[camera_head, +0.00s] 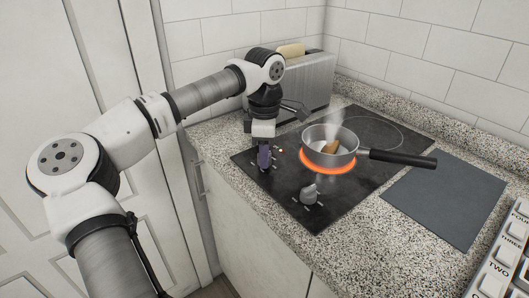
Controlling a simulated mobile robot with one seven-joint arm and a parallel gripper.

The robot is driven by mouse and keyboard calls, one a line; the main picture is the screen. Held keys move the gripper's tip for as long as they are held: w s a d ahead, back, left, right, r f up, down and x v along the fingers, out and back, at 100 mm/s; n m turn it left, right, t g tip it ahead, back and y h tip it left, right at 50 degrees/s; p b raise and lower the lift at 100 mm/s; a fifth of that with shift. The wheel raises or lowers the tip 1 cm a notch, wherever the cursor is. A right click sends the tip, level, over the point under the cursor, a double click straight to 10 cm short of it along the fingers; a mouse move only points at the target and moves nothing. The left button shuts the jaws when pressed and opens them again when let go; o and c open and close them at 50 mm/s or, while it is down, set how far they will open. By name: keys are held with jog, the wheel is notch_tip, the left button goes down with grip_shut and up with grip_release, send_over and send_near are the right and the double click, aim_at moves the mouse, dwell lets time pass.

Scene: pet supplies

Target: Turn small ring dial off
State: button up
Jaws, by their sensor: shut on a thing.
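The black cooktop (330,205) has one ring (328,168) glowing orange under a saucepan. A second ring (375,135), a thin unlit outline, lies behind it. A grey dial (309,193) stands at the cooktop's front, clear of my arm, with light marks around it. My gripper (264,163) points down at the cooktop's left part and is shut on another dial, which is mostly hidden by the fingers. I cannot read labels that say which dial serves which ring.
The steaming saucepan (330,145) has its black handle (400,158) pointing right; something brown is inside. A toaster (305,82) with bread stands behind my gripper. A dark grey mat (440,198) lies right of the cooktop.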

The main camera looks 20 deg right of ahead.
jog(key=shift+n, duration=1.7)
jog(key=o, duration=1)
jog(key=shift+c, duration=0.2)
jog(key=shift+r, duration=0.1)
notch_tip(320, 180, up, 14)
jog(key=shift+f, duration=0.2)
